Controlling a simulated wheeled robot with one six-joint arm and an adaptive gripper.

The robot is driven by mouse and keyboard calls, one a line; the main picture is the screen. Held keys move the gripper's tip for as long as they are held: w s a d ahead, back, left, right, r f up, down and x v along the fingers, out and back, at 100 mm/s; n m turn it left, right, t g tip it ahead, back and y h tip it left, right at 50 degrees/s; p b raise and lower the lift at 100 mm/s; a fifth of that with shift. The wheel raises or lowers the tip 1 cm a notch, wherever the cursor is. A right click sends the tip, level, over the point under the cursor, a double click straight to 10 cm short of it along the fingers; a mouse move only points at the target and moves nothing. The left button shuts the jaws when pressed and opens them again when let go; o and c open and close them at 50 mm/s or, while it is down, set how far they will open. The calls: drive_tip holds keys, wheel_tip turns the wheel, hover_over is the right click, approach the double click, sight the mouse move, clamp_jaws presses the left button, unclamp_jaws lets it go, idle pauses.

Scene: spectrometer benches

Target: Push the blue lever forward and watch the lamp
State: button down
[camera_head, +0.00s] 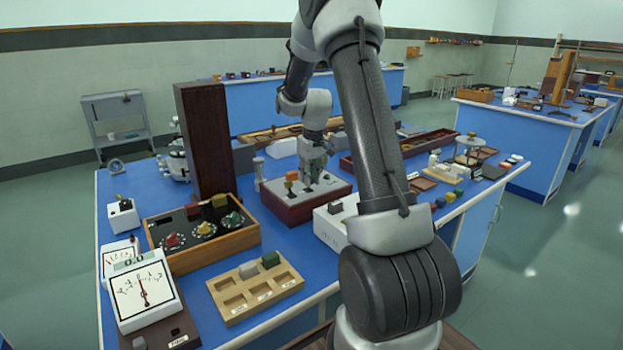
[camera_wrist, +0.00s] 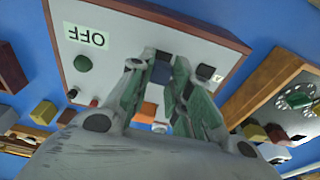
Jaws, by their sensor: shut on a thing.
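The control box (camera_head: 283,207) with dark red sides and a grey top stands on the blue bench. My gripper (camera_head: 312,178) points down over its top and hides part of it. In the wrist view my gripper (camera_wrist: 165,72) is shut on the blue lever (camera_wrist: 159,93), which shows between the green-padded fingers. An upside-down label reading OFF (camera_wrist: 86,36) is on the panel. A dark green round piece (camera_wrist: 82,63) sits near the label; I cannot tell whether it is the lamp or whether it is lit. An orange piece (camera_wrist: 147,111) shows behind the fingers.
A wooden box with dials (camera_head: 203,230) stands left of the control box. A white meter (camera_head: 145,290) and a wooden tray (camera_head: 256,287) are at the front left. A tall dark brown block (camera_head: 203,140) rises behind. A white box (camera_head: 334,222) stands close at the right.

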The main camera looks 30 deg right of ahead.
sight(308, 190)
drive_tip(key=w+g, duration=0.1)
drive_tip(key=g, duration=0.1)
drive_tip(key=w+g, duration=0.1)
drive_tip(key=g, duration=0.1)
drive_tip(key=shift+w+f, duration=0.15)
drive_tip(key=shift+w, duration=0.1)
drive_tip(key=shift+w+f+g, duration=0.2)
drive_tip(key=shift+w+g, duration=0.4)
drive_tip(key=shift+g, duration=0.7)
drive_tip(key=c, duration=1.3)
unclamp_jaws()
drive_tip(key=v, duration=1.2)
drive_tip(key=shift+w+a+f, duration=0.1)
drive_tip(key=shift+w+a, duration=0.05)
